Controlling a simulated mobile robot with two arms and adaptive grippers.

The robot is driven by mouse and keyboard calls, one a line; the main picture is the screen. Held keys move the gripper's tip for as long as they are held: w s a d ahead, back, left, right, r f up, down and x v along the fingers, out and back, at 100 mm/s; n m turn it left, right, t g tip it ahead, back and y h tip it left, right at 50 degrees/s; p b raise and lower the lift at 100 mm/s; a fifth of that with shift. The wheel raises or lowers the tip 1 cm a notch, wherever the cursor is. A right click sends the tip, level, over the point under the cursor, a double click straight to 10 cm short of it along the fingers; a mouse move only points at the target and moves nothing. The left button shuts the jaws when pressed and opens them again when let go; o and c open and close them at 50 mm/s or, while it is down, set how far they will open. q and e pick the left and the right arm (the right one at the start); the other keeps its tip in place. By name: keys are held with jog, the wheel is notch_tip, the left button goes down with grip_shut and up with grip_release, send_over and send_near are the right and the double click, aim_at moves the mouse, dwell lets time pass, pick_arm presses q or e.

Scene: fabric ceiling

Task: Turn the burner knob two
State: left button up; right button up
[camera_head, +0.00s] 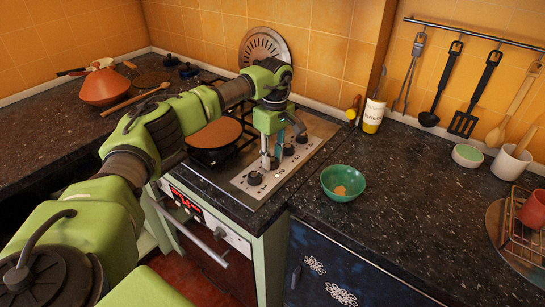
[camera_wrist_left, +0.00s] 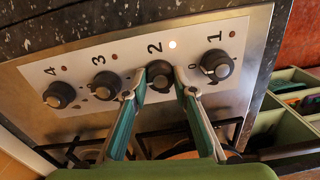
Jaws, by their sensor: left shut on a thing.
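The stove's white control panel (camera_wrist_left: 100,75) carries a row of dark round knobs marked 1 to 4 in the left wrist view. Burner knob two (camera_wrist_left: 159,76) is the one under the printed 2, and a small light beside that number glows. My left gripper (camera_wrist_left: 160,92) has its two fingertips on either side of this knob and is shut on it. In the head view my left gripper (camera_head: 270,160) points down at the panel (camera_head: 262,190), and its fingers partly hide the knob. My right gripper is in neither view.
Knob 1 (camera_wrist_left: 217,65) and knob 3 (camera_wrist_left: 106,85) flank the fingers closely. A pan (camera_head: 214,134) sits on the hob behind my arm. A green bowl (camera_head: 342,190) stands on the counter right of the panel. A bottle (camera_head: 374,114) stands farther back.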

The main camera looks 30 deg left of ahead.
pick_arm(q)
jog(key=o, duration=1.1)
jog(key=r, duration=1.2)
jog(key=shift+w, duration=0.3)
